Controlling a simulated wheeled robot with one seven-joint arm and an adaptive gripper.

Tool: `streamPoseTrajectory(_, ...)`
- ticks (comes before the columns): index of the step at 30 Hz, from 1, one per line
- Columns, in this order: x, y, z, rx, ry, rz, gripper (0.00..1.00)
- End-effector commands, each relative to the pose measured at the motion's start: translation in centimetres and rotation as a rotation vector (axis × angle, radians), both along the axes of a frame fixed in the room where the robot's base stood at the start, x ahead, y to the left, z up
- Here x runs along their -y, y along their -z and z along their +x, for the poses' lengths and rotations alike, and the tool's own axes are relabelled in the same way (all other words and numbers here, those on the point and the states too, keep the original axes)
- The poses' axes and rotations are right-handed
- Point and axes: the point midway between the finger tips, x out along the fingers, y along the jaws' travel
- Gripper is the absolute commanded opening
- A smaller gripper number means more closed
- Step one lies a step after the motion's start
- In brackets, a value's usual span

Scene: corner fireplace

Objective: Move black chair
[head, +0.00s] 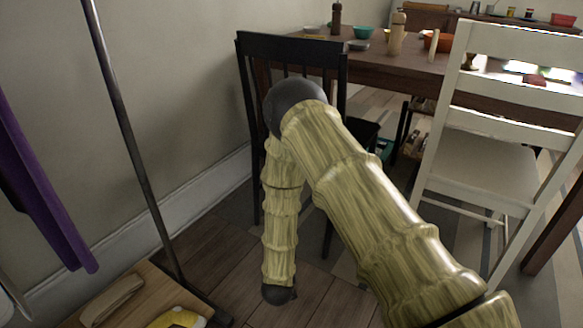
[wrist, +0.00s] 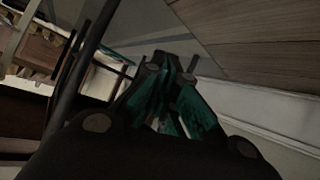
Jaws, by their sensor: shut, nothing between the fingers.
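The black chair (head: 300,48) stands upright at the left end of the dining table in the head view. Its slatted back faces me, and my arm hides much of its middle and seat. My gripper (wrist: 168,88) shows in the wrist view with its teal-padded fingers shut and empty. My gripper cannot be made out in the head view, where my arm bends down in front of the chair. A dark bar runs along the left of the wrist view beside my gripper; I cannot tell for sure whether it belongs to the chair.
The brown table (head: 385,68) carries bowls and mills. A white chair (head: 487,150) stands to the right. A wall with a white baseboard (head: 200,190) runs along the left. A dark pole (head: 135,140) and a wooden box (head: 140,300) are at front left. Some wooden floor is bare.

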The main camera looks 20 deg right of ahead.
Motion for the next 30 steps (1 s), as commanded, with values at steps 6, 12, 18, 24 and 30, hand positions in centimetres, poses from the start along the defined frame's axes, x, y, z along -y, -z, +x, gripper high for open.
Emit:
streamPoseTrajectory(6,-0.5,-8.1,11.1,0.312,0.188,-0.116,0.00)
streamPoseTrajectory(12,-1.1,-15.6,16.3,0.502,0.381,-0.195,0.00)
streamPoseTrajectory(18,-1.3,-19.2,17.7,0.572,0.487,-0.229,0.00)
streamPoseTrajectory(24,0.1,-19.4,18.9,0.579,0.501,-0.234,0.00)
streamPoseTrajectory(30,2.7,-19.2,20.9,0.579,0.500,-0.233,0.00)
